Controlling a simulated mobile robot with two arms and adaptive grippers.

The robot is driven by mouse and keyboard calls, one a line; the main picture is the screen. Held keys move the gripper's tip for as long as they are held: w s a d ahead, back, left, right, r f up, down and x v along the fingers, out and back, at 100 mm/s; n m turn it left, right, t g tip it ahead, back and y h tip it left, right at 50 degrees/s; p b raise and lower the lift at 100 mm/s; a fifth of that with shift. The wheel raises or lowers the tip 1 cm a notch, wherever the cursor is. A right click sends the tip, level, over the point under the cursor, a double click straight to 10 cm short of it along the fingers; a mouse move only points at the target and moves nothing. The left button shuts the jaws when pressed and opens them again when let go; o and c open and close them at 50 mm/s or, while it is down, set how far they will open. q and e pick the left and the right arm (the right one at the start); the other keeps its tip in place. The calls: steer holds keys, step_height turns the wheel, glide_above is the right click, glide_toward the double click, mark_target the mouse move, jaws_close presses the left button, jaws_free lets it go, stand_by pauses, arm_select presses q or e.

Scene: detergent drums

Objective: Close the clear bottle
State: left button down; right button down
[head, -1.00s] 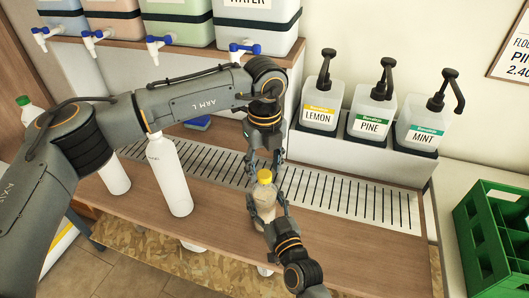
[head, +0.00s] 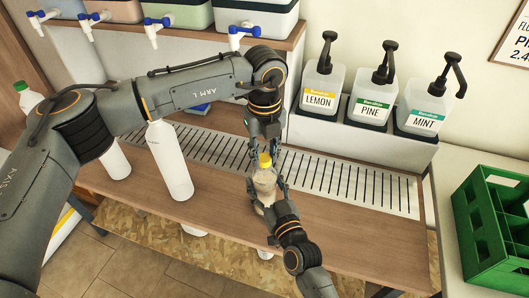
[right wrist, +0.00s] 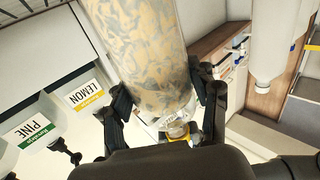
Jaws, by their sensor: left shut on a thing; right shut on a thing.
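The clear bottle (head: 264,185) stands upright over the counter's front part, with mottled tan contents. Its yellow cap (head: 265,160) sits at the top; I cannot tell whether it is seated. My left gripper (head: 265,150) reaches down from above and is shut on the cap. My right gripper (head: 267,193) comes from the front and is shut on the bottle's body. In the right wrist view the bottle (right wrist: 145,50) stands between the right fingers (right wrist: 160,100), its yellow cap part (right wrist: 178,132) showing low in the picture.
White bottles (head: 170,165) stand to the left on the wooden counter (head: 330,235). A slotted drain grate (head: 335,180) runs behind. Lemon (head: 318,88), pine (head: 371,98) and mint (head: 425,105) pump dispensers stand on the ledge. A green crate (head: 490,225) is at the right.

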arm_select(q)
steer(key=m, duration=0.5)
steer(key=shift+m, duration=0.4)
steer(key=m, duration=0.5)
steer(key=shift+m, duration=0.4)
steer(key=m, duration=0.5)
steer(key=shift+m, duration=0.4)
steer(key=m, duration=0.6)
steer(key=c, duration=1)
jaws_free()
steer(key=shift+r, duration=2.2)
steer(key=shift+c, duration=0.3)
